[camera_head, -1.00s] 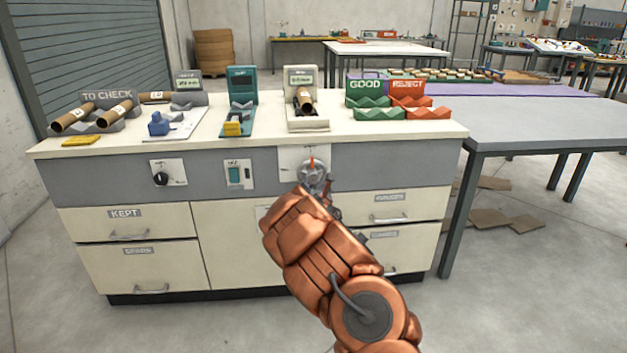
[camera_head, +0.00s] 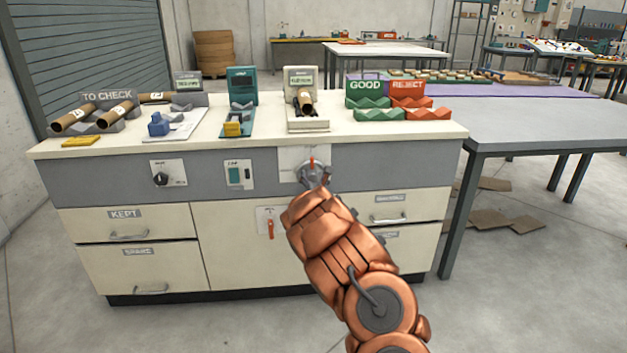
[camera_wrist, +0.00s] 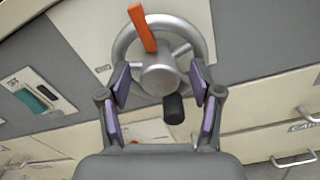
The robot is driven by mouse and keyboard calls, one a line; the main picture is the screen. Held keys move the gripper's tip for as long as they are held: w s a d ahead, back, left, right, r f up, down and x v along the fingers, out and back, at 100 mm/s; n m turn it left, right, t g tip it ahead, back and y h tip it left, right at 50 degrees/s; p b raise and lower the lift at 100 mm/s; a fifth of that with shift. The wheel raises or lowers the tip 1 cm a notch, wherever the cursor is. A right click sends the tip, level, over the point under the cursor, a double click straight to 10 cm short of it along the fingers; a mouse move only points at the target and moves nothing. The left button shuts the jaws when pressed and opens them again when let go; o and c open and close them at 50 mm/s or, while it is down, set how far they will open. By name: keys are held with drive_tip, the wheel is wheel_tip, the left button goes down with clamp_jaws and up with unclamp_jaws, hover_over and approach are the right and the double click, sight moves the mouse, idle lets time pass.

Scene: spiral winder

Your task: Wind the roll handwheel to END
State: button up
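The roll handwheel (camera_wrist: 157,70) is a grey spoked wheel on the front panel of the bench, with an orange pointer (camera_wrist: 142,28) at its top and a dark crank knob (camera_wrist: 173,109) at its lower side. In the head view the handwheel (camera_head: 309,172) is partly covered by my gripper (camera_head: 318,182). In the wrist view my gripper (camera_wrist: 160,88) is open, its two purple-padded fingers either side of the hub and knob. A gap shows between the knob and each finger. I cannot read an END mark.
The bench top holds a roll stand (camera_head: 307,122) above the wheel, a TO CHECK rack (camera_head: 107,96) and GOOD and REJECT racks (camera_head: 366,99). A dial (camera_head: 161,179), a switch (camera_head: 236,174) and an orange lever (camera_head: 270,228) are on the bench front. Drawer handles (camera_wrist: 293,159) stick out below.

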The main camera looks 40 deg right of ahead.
drive_tip(key=c, duration=1.1)
